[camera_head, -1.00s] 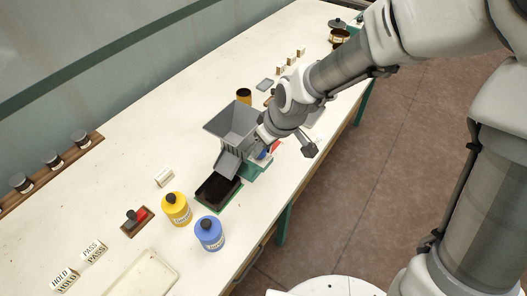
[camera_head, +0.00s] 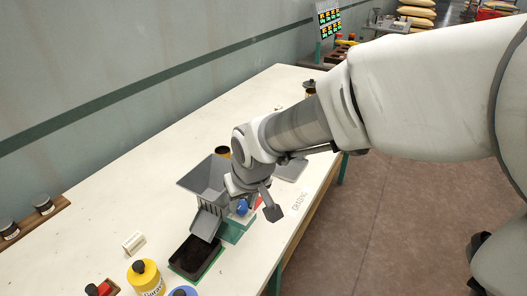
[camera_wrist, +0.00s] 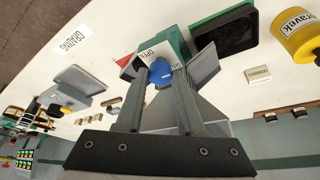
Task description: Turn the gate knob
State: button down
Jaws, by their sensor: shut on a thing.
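The gate knob (camera_wrist: 161,75) is blue and sits on the front of the grey hopper machine (camera_head: 205,178), beside small plates lettered OPEN and what looks like SHUT. It also shows as a blue spot in the head view (camera_head: 242,207). My gripper (camera_wrist: 161,70) is shut on the knob, one finger on each side of it. The machine has a sloping grey chute (camera_head: 206,223) and a green base (camera_head: 234,232). A dark tray with a green rim (camera_head: 195,257) stands under the chute mouth. My wrist hides part of the machine in the head view.
A yellow bottle (camera_head: 146,280) and a blue bottle (camera_head: 184,292) stand in front of the tray. A small white block (camera_head: 133,242) lies left of it. The left of the white table is mostly clear.

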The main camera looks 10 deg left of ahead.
jog(key=c, duration=0.5)
grip_release()
jog(key=p+v, duration=0.3)
jog(key=v, duration=1.4)
jog(key=shift+s+r, duration=0.1)
jog(key=shift+r, duration=0.15)
jog(key=s+d+m+h+p, duration=0.1)
jog(key=s+d+m, duration=0.1)
jog(key=d, duration=0.5)
jog(key=s+d+m+t+p, duration=0.1)
jog(key=s+d+m, duration=0.1)
jog(key=d, duration=0.4)
jog(key=s+d+m+h+p, duration=0.1)
jog(key=s+d+m, duration=0.1)
jog(key=s+d, duration=0.2)
jog(key=shift+s+d+m+t+h, duration=0.1)
jog(key=shift+d+m+t+h, duration=0.1)
jog(key=shift+d, duration=0.7)
jog(key=shift+s+d+m+t+h, duration=0.1)
jog(key=shift+d+t, duration=0.1)
jog(key=shift+d, duration=0.7)
